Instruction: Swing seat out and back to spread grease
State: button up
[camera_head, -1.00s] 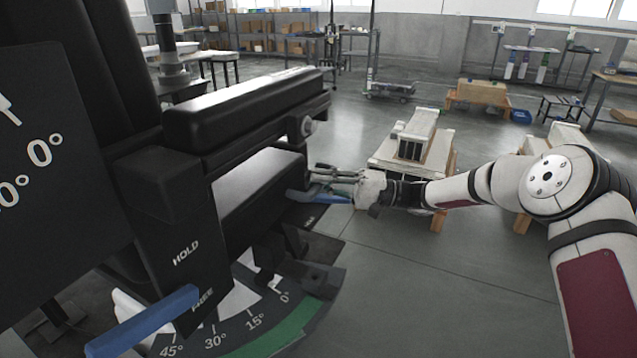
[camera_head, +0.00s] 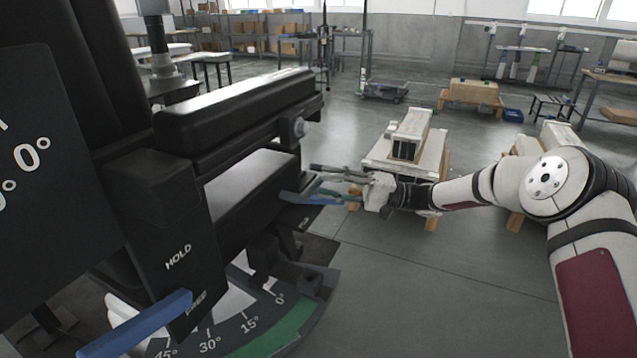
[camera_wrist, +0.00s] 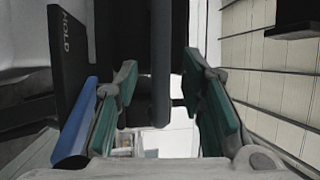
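The seat unit is a black assembly at left in the head view, with a long upper pad (camera_head: 240,108) and a lower black block (camera_head: 250,185). I cannot tell which part is the swing seat. An angle dial (camera_head: 240,325) marked 0° to 45° lies below it. A blue lever (camera_head: 140,325) stands by the HOLD and FREE plate (camera_head: 175,260). My gripper (camera_head: 325,185) is at the block's right end, beside a second blue handle (camera_head: 300,198). In the wrist view its green-padded fingers (camera_wrist: 160,115) are apart, with a dark upright bar (camera_wrist: 160,60) showing between them; contact is unclear.
A blue handle (camera_wrist: 75,125) and a HOLD plate (camera_wrist: 68,45) show left of the fingers in the wrist view. A pale stepped block on wooden supports (camera_head: 405,155) stands behind my forearm. The grey floor (camera_head: 440,280) in front is open.

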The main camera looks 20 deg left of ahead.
jog(key=v, duration=0.8)
jog(key=shift+d, duration=0.2)
jog(key=shift+w, duration=0.15)
